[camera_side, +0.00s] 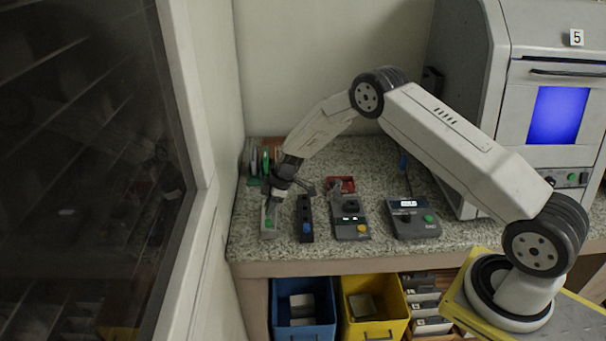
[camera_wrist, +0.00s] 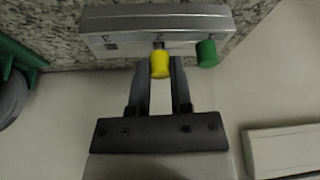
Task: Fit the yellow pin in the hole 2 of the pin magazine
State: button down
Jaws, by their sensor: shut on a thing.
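The pin magazine (camera_wrist: 130,24) is a grey bar across the top of the wrist view, with a 3 marked at its left and a marking partly readable as 2 near its middle. A green pin (camera_wrist: 206,53) stands at its right end. My gripper (camera_wrist: 160,72) is shut on the yellow pin (camera_wrist: 160,65), in line with the middle marking. I cannot tell whether the pin's end is in the hole or just short of it. In the side view my gripper (camera_side: 270,198) is over the far part of the magazine (camera_side: 268,235), and the yellow pin is not discernible.
A dark bar with a blue piece (camera_side: 306,220) stands just right of the magazine. Further right are a grey device with a yellow knob (camera_side: 350,222) and another device (camera_side: 412,219). A green rack (camera_side: 257,165) stands behind, and a wall is close on the left.

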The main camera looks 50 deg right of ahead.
jog(key=shift+f, duration=0.45)
jog(key=shift+c, duration=2.2)
grip_release()
jog(key=shift+r, duration=0.15)
jog(key=v, duration=0.7)
jog(key=shift+r, duration=0.25)
jog(key=shift+s+d, duration=0.15)
jog(key=s+a+r+m+h, duration=0.1)
jog(key=s+r+m, duration=0.2)
jog(key=s, duration=0.6)
jog(key=s+a+r+m+h, duration=0.1)
jog(key=s+r+m, duration=0.3)
jog(key=s, duration=0.5)
jog(key=s+a+r+m+h, duration=0.1)
jog(key=s+r, duration=0.4)
jog(key=s, duration=0.5)
jog(key=a+m, duration=0.1)
jog(key=m, duration=0.1)
jog(key=shift+r+m+h, duration=0.15)
jog(key=shift+m+h, duration=0.15)
jog(key=shift+m, duration=0.1)
